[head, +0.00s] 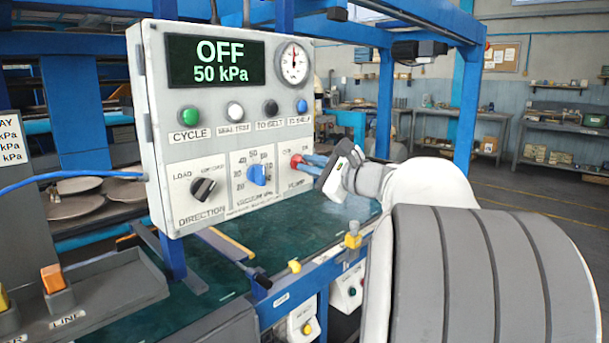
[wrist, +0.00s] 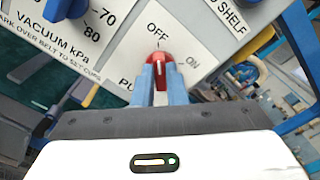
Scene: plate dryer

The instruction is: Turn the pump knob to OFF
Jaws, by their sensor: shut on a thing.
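The red pump knob (head: 296,161) is at the lower right of the white control panel (head: 225,205). In the wrist view the knob (wrist: 160,58) shows a white pointer line aimed up toward the OFF label (wrist: 157,33). The ON label (wrist: 193,64) is to the right of the knob. My gripper (head: 304,162) reaches in from the right, and its blue fingers are shut on the knob's two sides; they also show in the wrist view (wrist: 160,80). The fingers hide part of the knob. The display (head: 215,62) reads OFF and 50 kPa.
Left of the pump knob are the blue vacuum knob (head: 256,174) and the black direction knob (head: 203,189). A row of push buttons, including a green one (head: 190,116), and a gauge (head: 293,63) are above. A green belt (head: 330,222) runs below the panel.

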